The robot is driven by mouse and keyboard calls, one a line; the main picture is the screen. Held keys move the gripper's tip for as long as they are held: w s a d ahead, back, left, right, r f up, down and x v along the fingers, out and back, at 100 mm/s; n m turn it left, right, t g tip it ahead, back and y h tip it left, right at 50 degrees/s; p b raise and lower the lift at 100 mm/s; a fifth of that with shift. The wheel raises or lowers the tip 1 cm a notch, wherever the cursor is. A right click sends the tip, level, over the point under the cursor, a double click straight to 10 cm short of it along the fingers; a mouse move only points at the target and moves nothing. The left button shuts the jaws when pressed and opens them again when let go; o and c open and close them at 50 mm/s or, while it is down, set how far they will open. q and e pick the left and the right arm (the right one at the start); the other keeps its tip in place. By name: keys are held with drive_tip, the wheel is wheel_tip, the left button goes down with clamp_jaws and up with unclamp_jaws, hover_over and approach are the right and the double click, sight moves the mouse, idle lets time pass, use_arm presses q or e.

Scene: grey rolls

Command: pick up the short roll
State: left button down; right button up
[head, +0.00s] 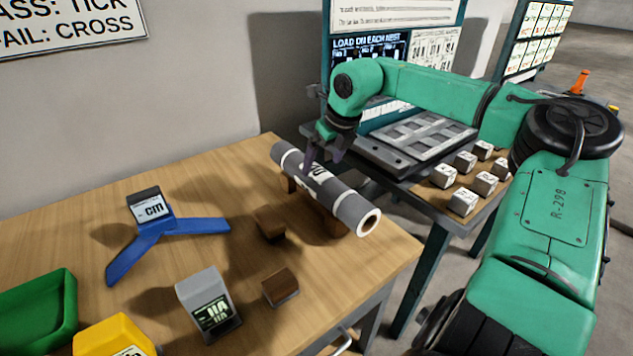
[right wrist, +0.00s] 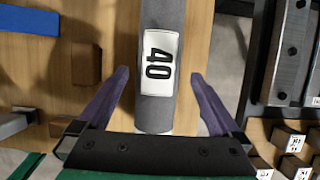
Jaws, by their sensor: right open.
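A grey roll (head: 350,205) with a white label lies on wooden supports near the right edge of the table, its hollow end facing me. In the right wrist view the roll (right wrist: 155,112) shows a label reading 40. It is the only roll I see; its full length is cut off there. My right gripper (head: 321,160) is over the roll's far part. In the right wrist view its two purple fingers (right wrist: 160,75) are open, one on each side of the roll with gaps. Whether they reach down to its sides is unclear. My left gripper is out of view.
Two wooden blocks (head: 270,222) (head: 280,287) stand left of the roll. A blue angled piece with a cm display (head: 150,208), a grey display box (head: 208,300), a yellow box (head: 112,338) and a green tray (head: 42,312) are further left. A side table (head: 440,205) holds white-topped cubes.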

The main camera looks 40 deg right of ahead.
sight(320, 171)
drive_tip(key=shift+x, duration=0.8)
drive_tip(key=x, duration=0.4)
drive_tip(key=shift+f+p, duration=0.35)
drive_tip(key=shift+f, duration=0.05)
drive_tip(key=shift+w+f, duration=0.2)
drive_tip(key=shift+f, duration=0.2)
drive_tip(key=shift+r, duration=0.15)
drive_tip(key=c, duration=1.4)
